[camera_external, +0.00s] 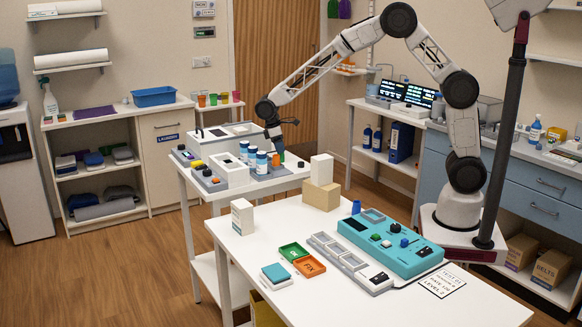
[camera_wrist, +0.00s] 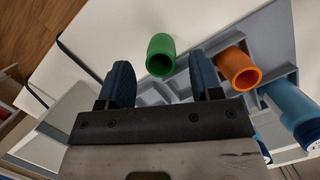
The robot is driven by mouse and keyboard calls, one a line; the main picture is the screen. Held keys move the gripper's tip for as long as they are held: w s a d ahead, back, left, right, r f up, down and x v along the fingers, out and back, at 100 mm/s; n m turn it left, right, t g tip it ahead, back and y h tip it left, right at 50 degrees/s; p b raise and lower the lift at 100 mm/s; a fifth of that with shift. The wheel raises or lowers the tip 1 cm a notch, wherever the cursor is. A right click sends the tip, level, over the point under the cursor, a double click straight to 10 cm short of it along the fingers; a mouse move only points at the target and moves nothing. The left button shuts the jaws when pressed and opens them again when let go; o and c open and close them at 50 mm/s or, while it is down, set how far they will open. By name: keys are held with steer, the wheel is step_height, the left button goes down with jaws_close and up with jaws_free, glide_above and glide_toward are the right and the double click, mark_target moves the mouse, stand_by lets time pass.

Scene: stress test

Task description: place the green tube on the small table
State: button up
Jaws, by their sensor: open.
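The green tube (camera_wrist: 160,56) stands in the wrist view just ahead of my gripper, its open end towards the camera. It lies between the lines of the two blue fingers, apart from both. My gripper (camera_wrist: 162,80) is open and empty. In the outside view my gripper (camera_external: 277,143) points down over the tube rack at the right end of a small white table (camera_external: 254,188); the green tube is mostly hidden there. An orange tube (camera_wrist: 238,69) and a blue tube (camera_wrist: 294,108) stand to the right in the wrist view.
Several capped jars (camera_external: 252,156) stand close beside my gripper. Grey trays and devices (camera_external: 222,170) crowd the small table. Two boxes (camera_external: 321,192) stand on the larger front table (camera_external: 440,305), near the small table.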

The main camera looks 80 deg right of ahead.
steer(key=v, duration=0.8)
steer(key=shift+r, duration=0.1)
stand_by(0.4)
steer(key=s+r+m+t, duration=0.1)
steer(key=s+r, duration=0.6)
steer(key=s, duration=0.5)
steer(key=s+r+m+t, duration=0.15)
steer(key=s+r, duration=0.45)
steer(key=s, duration=0.6)
steer(key=s+a+f+m+t, duration=0.1)
steer(key=s+f+t, duration=0.1)
steer(key=s, duration=2.4)
steer(key=shift+s+f+t+y, duration=0.25)
steer(key=shift+s+t+y, duration=0.15)
steer(key=shift+t, duration=0.15)
